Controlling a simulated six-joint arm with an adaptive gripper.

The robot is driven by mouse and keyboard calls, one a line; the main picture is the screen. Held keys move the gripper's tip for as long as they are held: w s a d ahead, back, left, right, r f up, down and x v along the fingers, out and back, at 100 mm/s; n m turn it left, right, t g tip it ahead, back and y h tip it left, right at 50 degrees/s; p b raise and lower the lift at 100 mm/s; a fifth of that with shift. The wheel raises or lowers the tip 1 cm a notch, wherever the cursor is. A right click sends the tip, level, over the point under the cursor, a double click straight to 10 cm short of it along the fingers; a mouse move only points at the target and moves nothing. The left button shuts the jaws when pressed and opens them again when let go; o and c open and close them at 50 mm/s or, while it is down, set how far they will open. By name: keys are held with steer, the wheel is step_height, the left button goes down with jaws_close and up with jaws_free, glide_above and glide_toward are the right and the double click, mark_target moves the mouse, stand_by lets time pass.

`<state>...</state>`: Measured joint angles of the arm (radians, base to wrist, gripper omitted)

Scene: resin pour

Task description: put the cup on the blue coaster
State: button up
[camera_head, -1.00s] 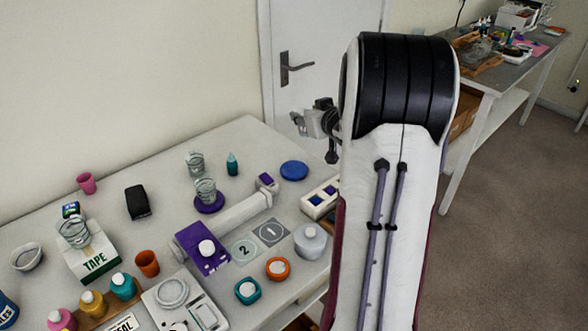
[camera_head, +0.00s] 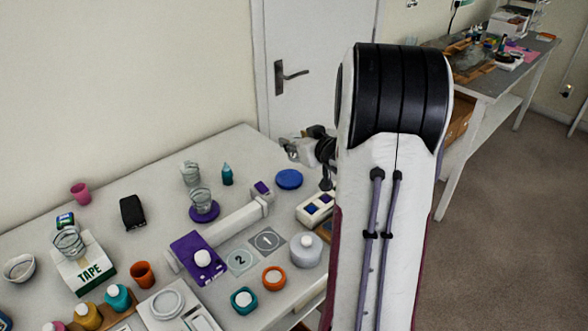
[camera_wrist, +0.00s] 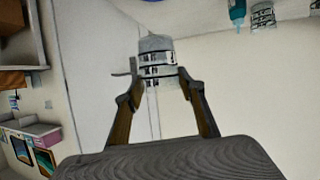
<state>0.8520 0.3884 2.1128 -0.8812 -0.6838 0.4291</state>
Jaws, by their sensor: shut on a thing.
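My gripper (camera_wrist: 160,85) is shut on a clear cup (camera_wrist: 156,58) with dark markings, held between its two fingers. In the head view the held cup (camera_head: 289,148) is small and partly hard to make out beside my gripper (camera_head: 306,148), in the air above the table's far right corner. The round blue coaster (camera_head: 289,179) lies flat and empty on the table, below the held cup in the picture. A sliver of the blue coaster (camera_wrist: 165,2) shows at the top edge of the wrist view.
A clear cup (camera_head: 201,200) stands on a purple coaster (camera_head: 204,213), with another clear cup (camera_head: 190,174) and a teal bottle (camera_head: 227,174) behind. A white box with blue squares (camera_head: 315,209) is close to the coaster's right. A door (camera_head: 300,40) is behind.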

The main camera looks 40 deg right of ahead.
mark_target(296, 154)
steer(key=shift+f, duration=2.4)
steer(key=shift+f, duration=1.9)
steer(key=shift+f, duration=0.1)
steer(key=o, duration=1.1)
steer(key=shift+o, duration=0.2)
steer(key=shift+s+a+r, duration=0.1)
steer(key=shift+s+r, duration=0.2)
steer(key=shift+s, duration=0.1)
steer(key=shift+v, duration=5.55)
